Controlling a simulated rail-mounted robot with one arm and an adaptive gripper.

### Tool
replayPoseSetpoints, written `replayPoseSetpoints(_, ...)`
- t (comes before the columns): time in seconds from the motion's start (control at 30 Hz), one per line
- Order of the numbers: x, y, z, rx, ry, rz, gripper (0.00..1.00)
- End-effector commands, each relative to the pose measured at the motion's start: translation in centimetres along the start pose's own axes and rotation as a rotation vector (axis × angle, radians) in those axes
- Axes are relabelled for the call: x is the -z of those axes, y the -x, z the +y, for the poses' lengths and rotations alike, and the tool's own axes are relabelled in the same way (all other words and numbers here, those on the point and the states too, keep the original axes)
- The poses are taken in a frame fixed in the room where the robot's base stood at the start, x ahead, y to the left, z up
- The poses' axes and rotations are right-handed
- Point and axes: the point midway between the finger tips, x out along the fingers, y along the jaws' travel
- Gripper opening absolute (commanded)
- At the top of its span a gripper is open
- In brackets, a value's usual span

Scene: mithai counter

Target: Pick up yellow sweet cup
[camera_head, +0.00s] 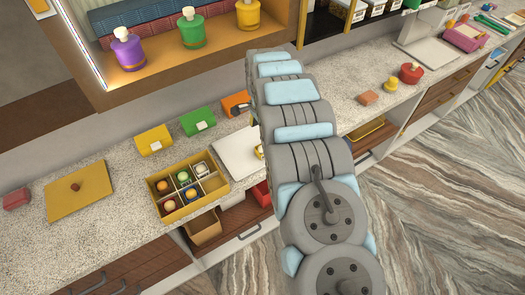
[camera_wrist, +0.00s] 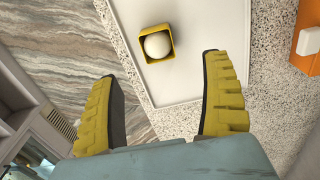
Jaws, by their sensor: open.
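The yellow sweet cup (camera_wrist: 157,44) is a small square yellow cup with a round white sweet in it. It stands on a white board (camera_wrist: 200,20) in the wrist view, near the board's left edge. My gripper (camera_wrist: 160,68) is open, and its two yellow fingers with dark pads lie to the left and right, with the cup just beyond the tips, between their lines. Nothing is between the fingers. In the head view my arm hides the gripper and most of the cup; a small yellow bit (camera_head: 259,152) shows at the arm's edge.
A yellow divided box (camera_head: 205,201) with several sweets stands left of the white board (camera_head: 232,155). Orange (camera_head: 235,102), green (camera_head: 198,121) and yellow (camera_head: 153,140) boxes stand behind. The counter's front edge is close to the board. A shelf (camera_head: 185,55) overhangs the back.

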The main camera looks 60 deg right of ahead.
Motion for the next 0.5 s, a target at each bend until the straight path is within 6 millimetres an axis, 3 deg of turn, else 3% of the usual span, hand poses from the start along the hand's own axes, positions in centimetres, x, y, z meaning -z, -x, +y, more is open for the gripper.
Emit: replayPoseSetpoints(0.5, 0.0, -4.6, 0.0, 0.0, 0.0, 0.0, 0.8)
